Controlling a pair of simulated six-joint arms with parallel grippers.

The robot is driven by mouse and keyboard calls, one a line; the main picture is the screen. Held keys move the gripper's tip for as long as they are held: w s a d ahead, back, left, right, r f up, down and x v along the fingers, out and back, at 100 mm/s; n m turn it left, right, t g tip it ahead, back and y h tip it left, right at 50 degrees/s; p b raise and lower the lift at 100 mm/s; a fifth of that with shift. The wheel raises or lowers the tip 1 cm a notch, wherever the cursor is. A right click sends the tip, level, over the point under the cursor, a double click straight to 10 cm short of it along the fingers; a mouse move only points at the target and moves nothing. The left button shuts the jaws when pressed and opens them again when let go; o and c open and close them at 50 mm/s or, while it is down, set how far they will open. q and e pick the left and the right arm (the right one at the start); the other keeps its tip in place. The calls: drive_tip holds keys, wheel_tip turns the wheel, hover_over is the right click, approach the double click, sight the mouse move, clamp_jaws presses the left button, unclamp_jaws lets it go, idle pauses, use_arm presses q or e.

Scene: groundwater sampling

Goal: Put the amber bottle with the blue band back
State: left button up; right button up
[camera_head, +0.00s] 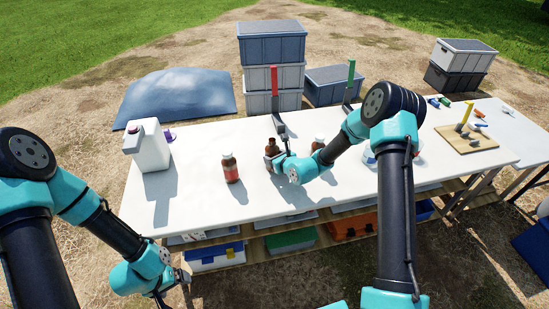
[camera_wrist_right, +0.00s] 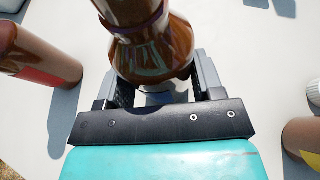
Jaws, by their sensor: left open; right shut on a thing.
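My right gripper (camera_head: 277,160) is shut on an amber bottle (camera_head: 271,146) above or at the white table; I cannot tell whether its base touches. In the right wrist view the held bottle (camera_wrist_right: 150,50) stands between the fingers, and its band colour is not clear. An amber bottle with a red band (camera_head: 231,171) stands to its left; it is also at the left of the right wrist view (camera_wrist_right: 40,58). Another amber bottle (camera_head: 318,145) is to the right, with a yellow patch in the right wrist view (camera_wrist_right: 304,140). My left gripper (camera_head: 172,287) is open and empty, low before the table's front edge.
A white jug (camera_head: 151,147) stands on the table's left end. A red-topped upright (camera_head: 275,90) and a green-topped upright (camera_head: 350,80) stand along the back edge. A wooden board (camera_head: 466,139) lies at the right. The table front (camera_head: 190,215) is clear at left.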

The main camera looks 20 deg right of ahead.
drive_tip(key=shift+f, duration=0.1)
drive_tip(key=o, duration=1.2)
drive_tip(key=shift+c, duration=0.2)
drive_tip(key=v, duration=1.2)
drive_tip(key=shift+s, duration=0.1)
